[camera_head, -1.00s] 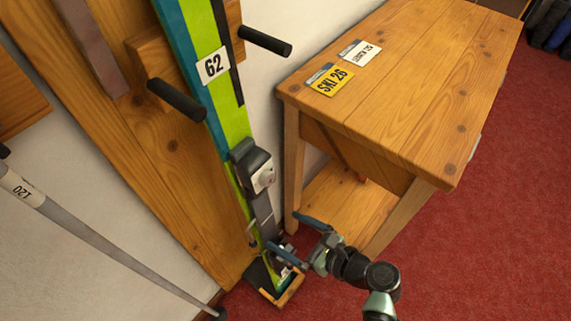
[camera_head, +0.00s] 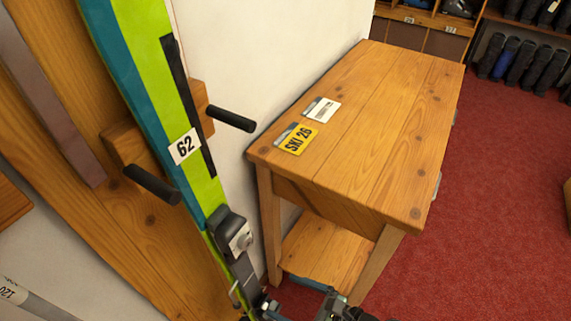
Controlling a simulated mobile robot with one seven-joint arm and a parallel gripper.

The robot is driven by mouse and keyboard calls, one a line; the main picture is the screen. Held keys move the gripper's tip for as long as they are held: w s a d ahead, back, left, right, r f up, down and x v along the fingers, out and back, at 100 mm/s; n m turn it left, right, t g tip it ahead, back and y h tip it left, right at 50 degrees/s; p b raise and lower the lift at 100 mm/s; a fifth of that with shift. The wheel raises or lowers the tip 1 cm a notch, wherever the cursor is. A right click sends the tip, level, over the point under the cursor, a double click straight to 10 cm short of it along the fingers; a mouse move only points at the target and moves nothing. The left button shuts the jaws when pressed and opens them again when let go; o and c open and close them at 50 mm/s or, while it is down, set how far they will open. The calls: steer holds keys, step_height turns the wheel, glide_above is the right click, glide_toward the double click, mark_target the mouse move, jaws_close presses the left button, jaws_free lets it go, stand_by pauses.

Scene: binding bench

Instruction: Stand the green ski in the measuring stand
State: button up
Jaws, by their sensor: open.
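The green and blue ski (camera_head: 203,190) with a white 62 label stands upright, slightly tilted in the picture, between two black pegs (camera_head: 233,118) on a wooden backboard (camera_head: 150,235). Its grey and black binding (camera_head: 229,235) is at its lower middle. The ski's foot is cut off by the bottom edge. My gripper (camera_head: 292,299) is at the bottom edge, just right of the ski below the binding. Its fingers are apart. Whether a finger touches the ski cannot be told.
A wooden bench (camera_head: 385,120) with a lower shelf stands right of the ski. A yellow SKI 26 tag (camera_head: 297,139) and a white tag (camera_head: 322,110) lie on it. A grey pole (camera_head: 35,305) is at lower left. Red carpet is clear at right; boots (camera_head: 515,62) stand on shelves behind.

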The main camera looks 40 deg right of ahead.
steer(key=shift+s, duration=0.15)
steer(key=s, duration=0.1)
steer(key=s+d, duration=0.1)
steer(key=s, duration=0.1)
steer(key=s+d+p, duration=0.1)
steer(key=s, duration=0.1)
steer(key=shift+s, duration=0.15)
stand_by(0.5)
stand_by(0.5)
